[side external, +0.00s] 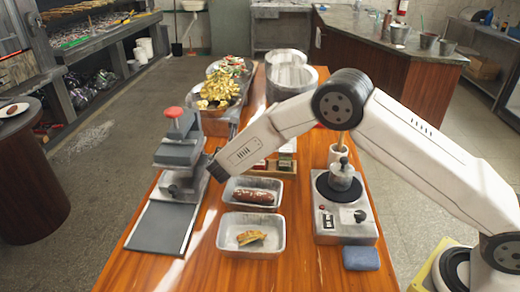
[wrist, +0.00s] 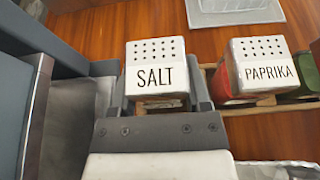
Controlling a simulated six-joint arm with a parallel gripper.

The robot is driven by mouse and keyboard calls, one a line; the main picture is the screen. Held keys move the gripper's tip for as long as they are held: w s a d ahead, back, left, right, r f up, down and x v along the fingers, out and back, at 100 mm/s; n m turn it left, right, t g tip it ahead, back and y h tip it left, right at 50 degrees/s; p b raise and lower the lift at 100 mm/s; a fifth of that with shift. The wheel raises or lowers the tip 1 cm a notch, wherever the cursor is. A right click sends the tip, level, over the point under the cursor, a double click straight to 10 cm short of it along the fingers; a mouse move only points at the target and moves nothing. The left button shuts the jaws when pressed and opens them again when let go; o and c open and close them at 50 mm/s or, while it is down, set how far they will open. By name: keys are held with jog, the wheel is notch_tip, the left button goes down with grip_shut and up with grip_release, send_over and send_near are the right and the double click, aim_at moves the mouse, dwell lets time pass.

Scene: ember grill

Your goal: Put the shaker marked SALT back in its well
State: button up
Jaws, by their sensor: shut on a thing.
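In the wrist view the white shaker marked SALT (wrist: 157,60), with a holed top, sits between the two grey fingers of my gripper (wrist: 153,90). My gripper is shut on it. The wooden rack (wrist: 208,72) is just to the right, holding a white shaker marked PAPRIKA (wrist: 264,66). A bit of wood shows under the SALT shaker; I cannot tell whether it is rack or table. In the side view my gripper (side external: 211,168) is between the grey press and the rack (side external: 262,170); the SALT shaker is hidden there.
The grey press (side external: 180,150) with a red knob stands close on the left. Two metal trays (side external: 250,218) with food lie in front of the rack. A burner unit (side external: 343,225) and blue cloth (side external: 361,258) are at right. A pan of golden food (side external: 218,92) is behind.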

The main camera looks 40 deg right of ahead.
dwell(0.6)
jog(key=o, duration=1.1)
jog(key=shift+s+a, duration=0.1)
jog(key=shift+v, duration=3.8)
